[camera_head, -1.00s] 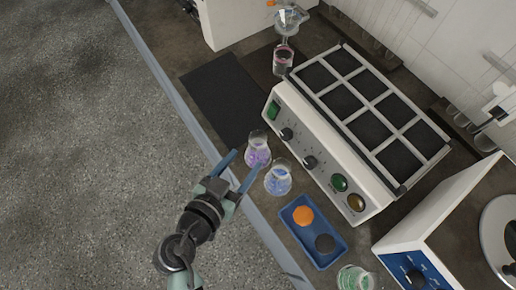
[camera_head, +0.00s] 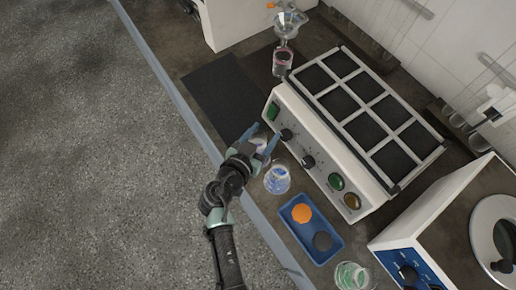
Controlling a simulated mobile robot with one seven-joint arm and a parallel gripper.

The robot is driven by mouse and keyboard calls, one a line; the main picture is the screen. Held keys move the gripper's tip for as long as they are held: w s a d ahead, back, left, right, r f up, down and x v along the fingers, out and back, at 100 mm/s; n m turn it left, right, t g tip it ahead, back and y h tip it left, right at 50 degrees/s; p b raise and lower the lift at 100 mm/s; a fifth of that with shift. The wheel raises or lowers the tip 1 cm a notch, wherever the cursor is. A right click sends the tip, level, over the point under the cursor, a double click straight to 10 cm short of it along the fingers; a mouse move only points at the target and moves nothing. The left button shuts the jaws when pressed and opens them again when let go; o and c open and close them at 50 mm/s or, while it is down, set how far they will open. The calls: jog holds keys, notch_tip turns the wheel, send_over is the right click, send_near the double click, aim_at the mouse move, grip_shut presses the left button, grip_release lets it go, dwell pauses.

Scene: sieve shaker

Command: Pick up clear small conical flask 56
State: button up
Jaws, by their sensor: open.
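Two small clear conical flasks stand on the dark bench in front of the white hotplate. The flask with purple liquid (camera_head: 262,146) is mostly hidden by my gripper (camera_head: 267,131). The flask with blue liquid (camera_head: 277,180) stands upright just below it in the picture, fully in view. No number is readable on either flask. My gripper is open, with its blue fingers apart on either side of the purple flask. I cannot tell whether they touch the glass.
The white hotplate (camera_head: 318,163) with dark plates lies just beyond the fingers. A blue tray (camera_head: 326,252) holds an orange and a dark disc. A beaker with green content (camera_head: 352,276) stands at the bottom. A dark mat (camera_head: 225,95) lies clear at upper left.

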jog(key=shift+w, duration=0.15)
grip_shut()
jog(key=shift+r, duration=0.15)
dwell(0.5)
notch_tip(320, 180, up, 15)
jog(key=p, duration=0.4)
dwell(0.8)
jog(key=shift+f, duration=0.2)
